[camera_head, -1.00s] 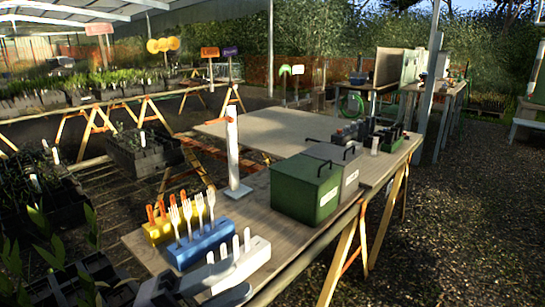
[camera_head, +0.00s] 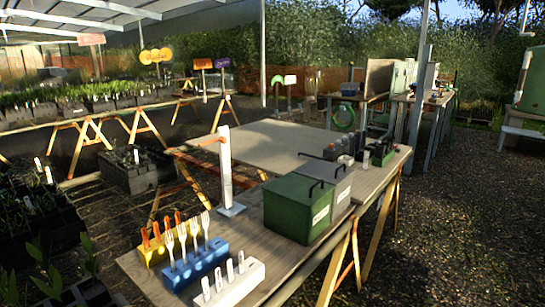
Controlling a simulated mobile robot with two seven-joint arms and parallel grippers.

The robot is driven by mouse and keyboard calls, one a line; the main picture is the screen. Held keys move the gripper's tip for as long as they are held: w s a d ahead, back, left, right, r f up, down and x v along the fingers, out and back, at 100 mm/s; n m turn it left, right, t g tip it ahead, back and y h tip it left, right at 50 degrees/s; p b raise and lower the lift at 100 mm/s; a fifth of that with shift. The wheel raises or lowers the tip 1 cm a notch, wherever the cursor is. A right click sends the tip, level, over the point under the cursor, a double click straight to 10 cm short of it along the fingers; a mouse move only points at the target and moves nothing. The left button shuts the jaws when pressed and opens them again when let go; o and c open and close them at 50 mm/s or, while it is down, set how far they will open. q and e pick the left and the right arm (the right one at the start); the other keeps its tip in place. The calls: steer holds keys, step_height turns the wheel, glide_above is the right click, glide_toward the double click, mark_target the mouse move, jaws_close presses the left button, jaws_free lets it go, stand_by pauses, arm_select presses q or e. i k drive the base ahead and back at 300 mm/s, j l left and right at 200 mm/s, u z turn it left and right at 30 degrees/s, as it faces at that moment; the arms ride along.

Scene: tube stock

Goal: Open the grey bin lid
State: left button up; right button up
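The grey bin (camera_head: 343,191) stands on the wooden table, right behind the green bin (camera_head: 296,212). Its grey lid (camera_head: 330,168) looks shut and has a dark handle on top. The green bin hides part of the grey bin's front and left side. Neither of my grippers shows in the head view now.
Yellow, blue and white holders (camera_head: 228,283) with forks and tags stand at the table's near left. A white post (camera_head: 225,168) stands left of the bins. Dark pots (camera_head: 377,153) stand behind the bins at right. The table (camera_head: 265,140) is clear behind the post.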

mark_target(332, 174)
steer(key=i+l+z, duration=0.4)
steer(key=i+l, duration=0.55)
